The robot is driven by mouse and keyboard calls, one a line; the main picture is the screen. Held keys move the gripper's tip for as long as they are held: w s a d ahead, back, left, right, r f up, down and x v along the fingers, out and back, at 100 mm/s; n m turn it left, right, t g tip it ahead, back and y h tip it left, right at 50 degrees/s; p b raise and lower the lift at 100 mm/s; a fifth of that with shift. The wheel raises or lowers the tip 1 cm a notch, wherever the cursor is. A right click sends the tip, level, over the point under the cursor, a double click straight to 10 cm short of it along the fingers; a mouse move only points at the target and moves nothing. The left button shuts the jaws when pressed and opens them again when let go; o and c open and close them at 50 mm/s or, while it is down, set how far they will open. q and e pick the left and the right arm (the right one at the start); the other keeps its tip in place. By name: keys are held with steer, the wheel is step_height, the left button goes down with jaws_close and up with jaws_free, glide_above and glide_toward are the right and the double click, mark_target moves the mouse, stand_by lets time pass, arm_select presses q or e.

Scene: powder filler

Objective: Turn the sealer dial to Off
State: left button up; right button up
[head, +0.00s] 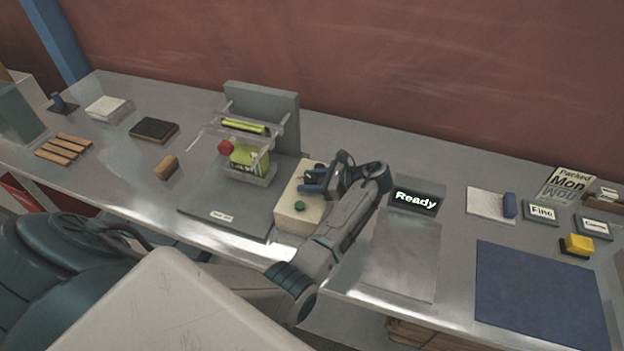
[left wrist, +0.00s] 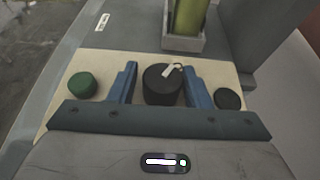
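The sealer dial is a black round knob (left wrist: 162,86) with a pale pointer mark, on the cream control box (head: 291,220). In the left wrist view the mark points up and to the right. My left gripper (head: 316,184) is over the box, and its blue fingers (left wrist: 163,84) stand on either side of the knob. A gap shows on the knob's left; on the right the finger is very close, and I cannot tell if it touches. A green button (left wrist: 82,85) is left of the knob and a smaller black knob (left wrist: 228,98) is right of it. My right gripper is not in view.
The sealer frame (head: 262,112) with a green pouch (head: 247,156) and a red ball knob (head: 225,147) stands beside the box. A display (head: 415,201) reading "Ready" is to the right. A blue mat (head: 540,295) lies at the front right.

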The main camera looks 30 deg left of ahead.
arm_select(q)
steer(key=shift+o, duration=0.6)
steer(key=shift+a, duration=0.15)
steer(key=b+v, duration=0.4)
steer(key=v, duration=0.6)
steer(key=shift+d+r, duration=0.25)
steer(key=shift+d, duration=0.05)
steer(key=shift+w, duration=0.1)
steer(key=shift+f, duration=0.1)
